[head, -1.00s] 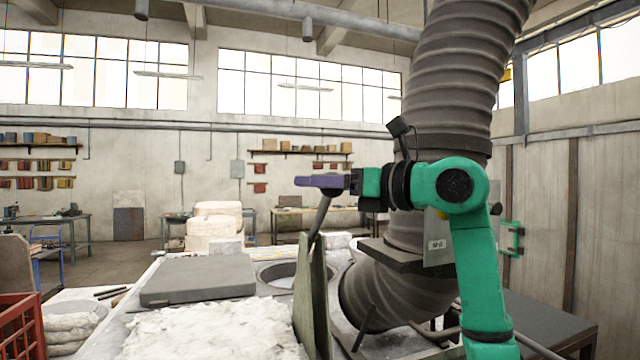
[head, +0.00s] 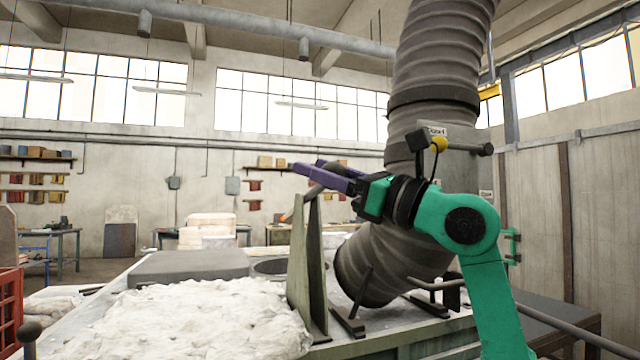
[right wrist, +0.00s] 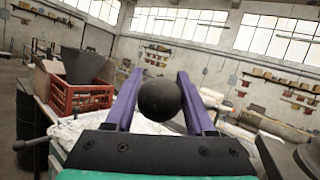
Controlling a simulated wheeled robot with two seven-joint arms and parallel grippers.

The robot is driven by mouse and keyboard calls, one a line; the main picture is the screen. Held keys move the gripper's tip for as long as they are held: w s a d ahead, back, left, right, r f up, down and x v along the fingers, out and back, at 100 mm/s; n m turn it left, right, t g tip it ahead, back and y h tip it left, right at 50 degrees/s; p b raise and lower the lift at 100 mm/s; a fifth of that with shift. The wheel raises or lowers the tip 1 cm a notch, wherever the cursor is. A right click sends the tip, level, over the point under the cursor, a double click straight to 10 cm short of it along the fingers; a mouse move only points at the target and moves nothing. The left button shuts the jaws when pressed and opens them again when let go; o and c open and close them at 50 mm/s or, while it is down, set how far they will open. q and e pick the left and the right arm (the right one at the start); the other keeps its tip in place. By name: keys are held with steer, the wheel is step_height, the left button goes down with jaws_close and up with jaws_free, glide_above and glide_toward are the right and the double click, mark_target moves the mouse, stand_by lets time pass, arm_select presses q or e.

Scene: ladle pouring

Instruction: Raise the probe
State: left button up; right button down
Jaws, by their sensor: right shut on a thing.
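My right gripper (head: 322,177) has purple fingers on a green arm and sits in front of the grey ribbed duct. In the right wrist view its fingers (right wrist: 158,88) are closed around a dark round knob (right wrist: 160,101), which I take to be the end of the probe. The fingers point left and slightly up. My left gripper is not in view.
White crusted material (head: 200,320) covers the near bench top. A grey slab (head: 180,267) lies beside a round opening (head: 270,267). The ribbed duct (head: 385,260) stands close to my right arm. A red crate (head: 10,305) is at the left edge.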

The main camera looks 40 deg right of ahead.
steer(key=shift+w+a+f, duration=0.2)
steer(key=shift+w+f, duration=0.05)
steer(key=shift+f, duration=0.15)
steer(key=shift+c, duration=2.4)
jaws_free()
steer(key=shift+o, duration=1)
steer(key=shift+s, duration=0.15)
steer(key=shift+w+d+r, duration=0.1)
steer(key=shift+w+d, duration=0.05)
steer(key=shift+w, duration=0.05)
steer(key=shift+s, duration=0.1)
